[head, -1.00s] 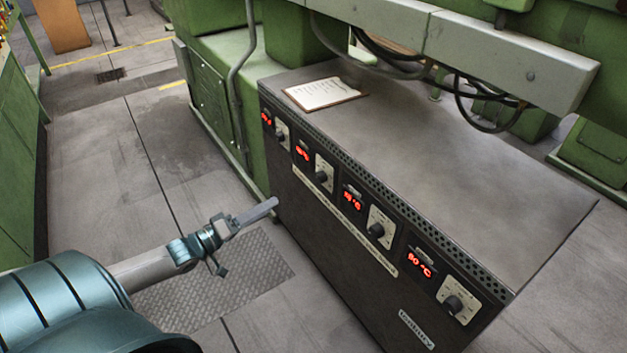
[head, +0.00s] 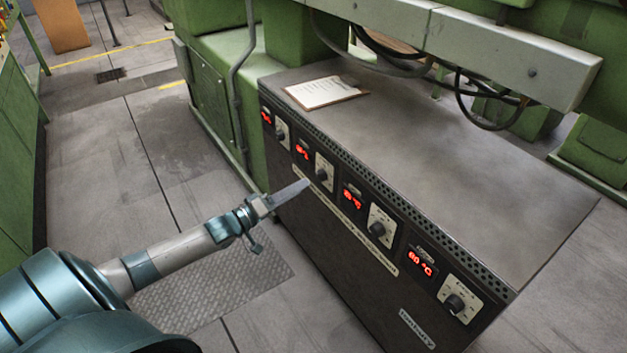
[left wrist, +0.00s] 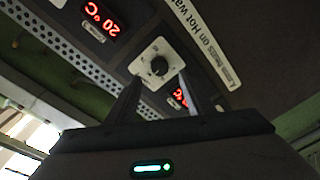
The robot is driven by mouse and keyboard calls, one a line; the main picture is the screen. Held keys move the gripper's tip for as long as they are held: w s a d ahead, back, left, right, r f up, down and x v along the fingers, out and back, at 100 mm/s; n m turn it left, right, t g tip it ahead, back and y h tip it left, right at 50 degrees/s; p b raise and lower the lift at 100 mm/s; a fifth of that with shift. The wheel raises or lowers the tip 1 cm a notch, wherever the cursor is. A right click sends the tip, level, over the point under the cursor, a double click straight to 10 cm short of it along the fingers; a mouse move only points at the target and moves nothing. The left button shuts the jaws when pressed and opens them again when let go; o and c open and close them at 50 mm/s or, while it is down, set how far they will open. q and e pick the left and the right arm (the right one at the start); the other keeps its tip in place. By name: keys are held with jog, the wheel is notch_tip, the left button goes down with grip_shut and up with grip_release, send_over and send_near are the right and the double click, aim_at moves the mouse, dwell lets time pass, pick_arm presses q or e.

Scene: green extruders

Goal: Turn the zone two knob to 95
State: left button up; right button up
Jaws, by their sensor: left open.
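The dark control cabinet has a row of black knobs on pale plates, each beside a red display. The second knob from the far end (head: 322,174) is just up and right of my left gripper (head: 303,187) in the head view. In the left wrist view, a black knob (left wrist: 159,67) on a pale plate lies ahead between the two fingers of my left gripper (left wrist: 157,84). The fingers are apart and empty; I see no contact. A red display beside that knob (left wrist: 101,19) reads about 20 °C. My right gripper is out of view.
Other knobs are at the far end (head: 281,133), third along (head: 377,229) and nearest (head: 454,303). The nearest display (head: 421,263) reads 80 °C. A clipboard (head: 325,92) lies on the cabinet top. Cables (head: 480,95) hang behind. Floor at left is free.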

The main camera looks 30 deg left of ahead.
aim_at(317, 177)
pick_arm(q)
jog(key=shift+x, duration=3.5)
jog(key=c, duration=1)
